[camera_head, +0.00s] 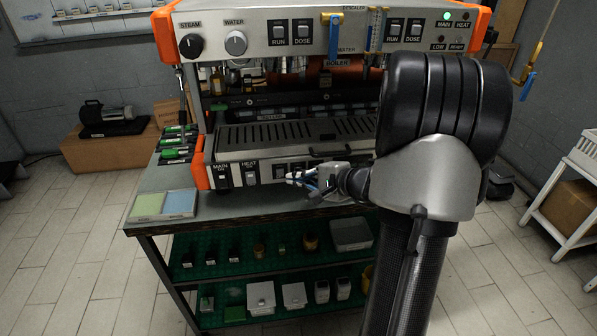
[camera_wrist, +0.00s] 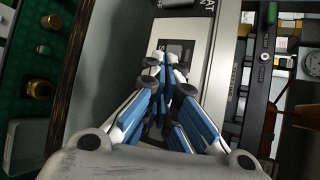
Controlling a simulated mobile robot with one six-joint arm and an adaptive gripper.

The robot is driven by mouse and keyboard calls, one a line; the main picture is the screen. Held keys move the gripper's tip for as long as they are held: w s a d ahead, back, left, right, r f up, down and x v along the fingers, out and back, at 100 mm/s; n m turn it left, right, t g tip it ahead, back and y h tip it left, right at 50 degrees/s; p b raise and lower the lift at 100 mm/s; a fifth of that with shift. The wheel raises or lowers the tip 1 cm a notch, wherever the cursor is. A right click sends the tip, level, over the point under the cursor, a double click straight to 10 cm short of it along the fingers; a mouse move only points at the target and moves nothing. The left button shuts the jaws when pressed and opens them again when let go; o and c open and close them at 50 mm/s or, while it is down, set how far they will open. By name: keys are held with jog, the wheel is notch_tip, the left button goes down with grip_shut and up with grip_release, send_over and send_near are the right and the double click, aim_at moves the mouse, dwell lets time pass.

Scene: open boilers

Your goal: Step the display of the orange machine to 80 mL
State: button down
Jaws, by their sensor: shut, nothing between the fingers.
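The orange machine (camera_head: 280,100) stands on a grey bench, with orange side panels and a steel front. Its upper front carries STEAM and WATER knobs, and RUN and DOSE switches (camera_head: 279,32) on the left and again on the right. Its lower front has MAIN and HEAT switches (camera_head: 250,172). My gripper (camera_head: 294,177) is at the lower front, just right of the HEAT switch. In the wrist view, my gripper (camera_wrist: 165,76) is shut and empty, with its fingers in front of a small grey panel (camera_wrist: 181,49). Contact cannot be told. No readable mL figure shows.
A green and blue pad tray (camera_head: 163,205) lies at the bench's left front corner. Green-handled tools (camera_head: 176,142) lie left of the machine. Shelves below hold several small items. A white rack (camera_head: 580,170) stands at right. My arm hides the machine's right part.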

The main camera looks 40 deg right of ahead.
jog(key=shift+w+d, duration=0.25)
jog(key=shift+w, duration=0.1)
dwell(0.5)
jog(key=shift+s+b, duration=0.1)
jog(key=shift+b, duration=0.2)
jog(key=shift+s+a+b, duration=0.4)
jog(key=shift+s+a, duration=0.05)
jog(key=shift+s, duration=0.2)
jog(key=shift+s, duration=0.1)
jog(key=s+a, duration=0.1)
jog(key=s+b, duration=0.1)
jog(key=s+a+b, duration=0.1)
jog(key=s, duration=0.1)
jog(key=shift+a, duration=0.3)
dwell(0.6)
